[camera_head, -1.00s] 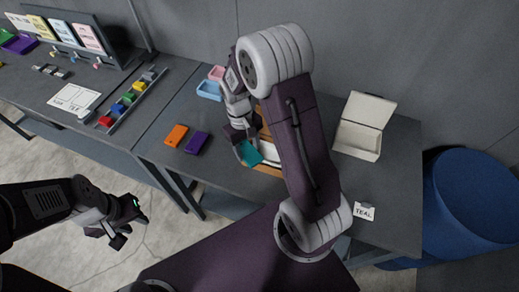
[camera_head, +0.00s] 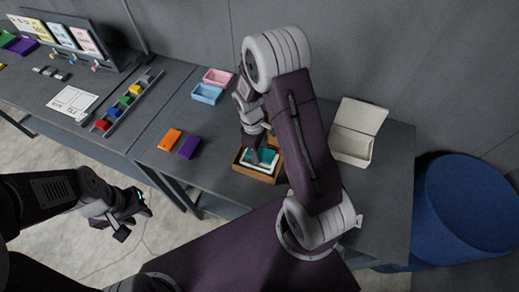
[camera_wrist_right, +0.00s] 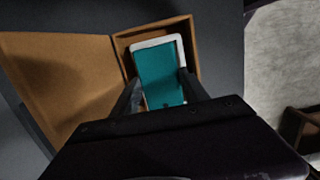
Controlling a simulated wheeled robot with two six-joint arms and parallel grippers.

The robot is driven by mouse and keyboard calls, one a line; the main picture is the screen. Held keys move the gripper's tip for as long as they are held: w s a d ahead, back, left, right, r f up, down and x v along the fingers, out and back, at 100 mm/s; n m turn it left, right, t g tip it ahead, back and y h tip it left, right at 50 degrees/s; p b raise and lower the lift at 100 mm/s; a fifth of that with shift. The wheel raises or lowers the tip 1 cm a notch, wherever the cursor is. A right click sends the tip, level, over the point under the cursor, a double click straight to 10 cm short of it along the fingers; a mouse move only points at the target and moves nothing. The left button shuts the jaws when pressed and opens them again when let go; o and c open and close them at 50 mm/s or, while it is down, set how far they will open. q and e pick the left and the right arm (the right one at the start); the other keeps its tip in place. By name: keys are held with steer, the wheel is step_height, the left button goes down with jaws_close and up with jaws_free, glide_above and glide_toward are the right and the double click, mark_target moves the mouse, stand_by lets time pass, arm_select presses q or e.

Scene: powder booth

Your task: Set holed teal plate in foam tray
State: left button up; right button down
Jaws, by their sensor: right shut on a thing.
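The teal plate (camera_head: 265,155) lies over the white foam tray (camera_head: 247,164), which sits in an open brown box (camera_head: 241,170). In the right wrist view the plate (camera_wrist_right: 160,75) lines up roughly with the foam tray (camera_wrist_right: 152,43), whose white rim shows at the top and right. My right gripper (camera_wrist_right: 160,93) is shut on the plate, with one finger at each side. I cannot tell whether the plate rests in the tray or hovers just above it. Its holes do not show. My left gripper (camera_head: 136,219) is open and empty, off the table's front edge.
The brown lid (camera_wrist_right: 60,85) lies open beside the box. An orange block (camera_head: 170,139) and a purple block (camera_head: 190,147) lie left of it. Pink (camera_head: 218,77) and blue (camera_head: 207,94) trays stand behind. A cream open box (camera_head: 352,143) stands right.

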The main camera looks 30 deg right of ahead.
steer(key=shift+a+f, duration=0.1)
steer(key=shift+f, duration=0.45)
steer(key=shift+a, duration=0.25)
arm_select(q)
steer(key=shift+a+f, duration=0.25)
steer(key=shift+f, duration=0.35)
arm_select(e)
steer(key=shift+d, duration=0.1)
arm_select(q)
steer(key=shift+d, duration=0.1)
arm_select(e)
steer(key=shift+d+f, duration=0.1)
steer(key=shift+d, duration=0.05)
steer(key=shift+f, duration=0.3)
arm_select(q)
steer(key=shift+r, duration=0.15)
arm_select(e)
steer(key=shift+c, duration=2.4)
jaws_free()
